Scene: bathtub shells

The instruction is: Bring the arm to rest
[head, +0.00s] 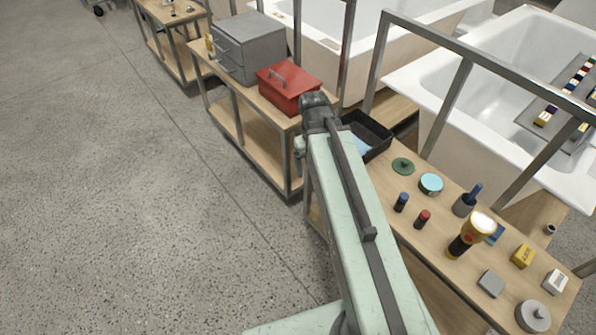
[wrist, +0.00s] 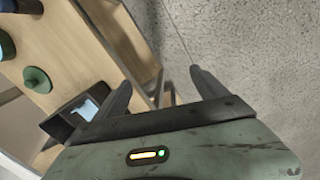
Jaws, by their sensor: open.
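In the wrist view my gripper (wrist: 160,90) is open, its two dark fingers spread apart with nothing between them. The gap shows the speckled floor and the edge of a wooden bench. In the head view my pale green arm reaches away from me over the bench edge. The gripper itself is mostly hidden behind the arm's dark end there. The arm's end appears close to the red toolbox (head: 289,87) and the black tray (head: 369,135); I cannot tell the exact distance.
The near bench (head: 447,243) holds a green disc (head: 403,166), a turquoise tin (head: 431,184), a flashlight (head: 472,235) and several small items. A grey drawer box (head: 249,48) stands behind the toolbox. White bathtubs (head: 440,90) line the right. Open floor (head: 120,200) lies left.

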